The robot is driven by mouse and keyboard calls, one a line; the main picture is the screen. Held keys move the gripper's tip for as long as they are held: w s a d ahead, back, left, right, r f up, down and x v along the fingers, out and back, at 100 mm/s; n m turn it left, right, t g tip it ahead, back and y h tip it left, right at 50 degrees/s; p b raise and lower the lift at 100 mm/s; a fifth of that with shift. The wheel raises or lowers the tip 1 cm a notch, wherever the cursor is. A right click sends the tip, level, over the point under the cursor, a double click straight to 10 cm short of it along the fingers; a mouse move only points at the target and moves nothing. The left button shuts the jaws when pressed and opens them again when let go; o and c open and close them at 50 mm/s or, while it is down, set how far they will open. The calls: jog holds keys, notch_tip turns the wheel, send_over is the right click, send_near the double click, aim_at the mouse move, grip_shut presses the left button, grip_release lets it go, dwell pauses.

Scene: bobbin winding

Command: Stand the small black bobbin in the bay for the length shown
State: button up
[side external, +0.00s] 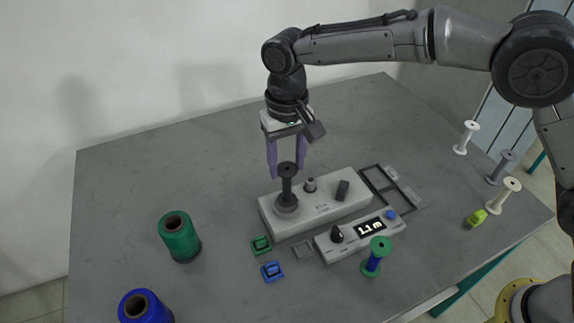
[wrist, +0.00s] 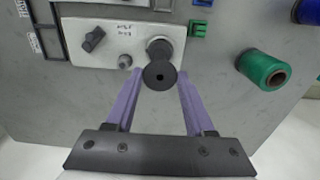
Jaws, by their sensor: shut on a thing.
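The small black bobbin (side external: 287,186) is upright at the left end of the light grey winder box (side external: 330,206), above or on its round grey spindle base (side external: 286,208). I cannot tell whether it touches the base. My gripper (side external: 287,164) points down from above, its purple fingers on either side of the bobbin's top. In the wrist view the bobbin's round top flange (wrist: 159,75) lies between the fingertips (wrist: 158,78). The dark-framed bays (side external: 376,183) lie right of the winder. A display (side external: 370,227) on the front control box shows a length in m, perhaps 17 or 1.7.
Green (side external: 179,237) and blue (side external: 145,306) thread cones stand at left. Small green (side external: 261,245) and blue (side external: 272,271) blocks lie before the winder. A green-and-blue bobbin (side external: 374,257) stands by the control box. White (side external: 466,137), grey (side external: 501,167) and cream (side external: 503,195) bobbins stand at right.

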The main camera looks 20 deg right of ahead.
jog(key=shift+r, duration=1.25)
jog(key=shift+r, duration=0.25)
jog(key=r, duration=0.4)
jog(key=shift+d+r, duration=0.35)
jog(key=shift+d, duration=0.05)
jog(key=s+d+m, duration=0.3)
jog(key=d, duration=1)
jog(key=s+d+m, duration=0.3)
jog(key=s+d, duration=0.1)
jog(key=d, duration=0.9)
notch_tip(320, 180, down, 13)
jog(key=shift+f, duration=0.85)
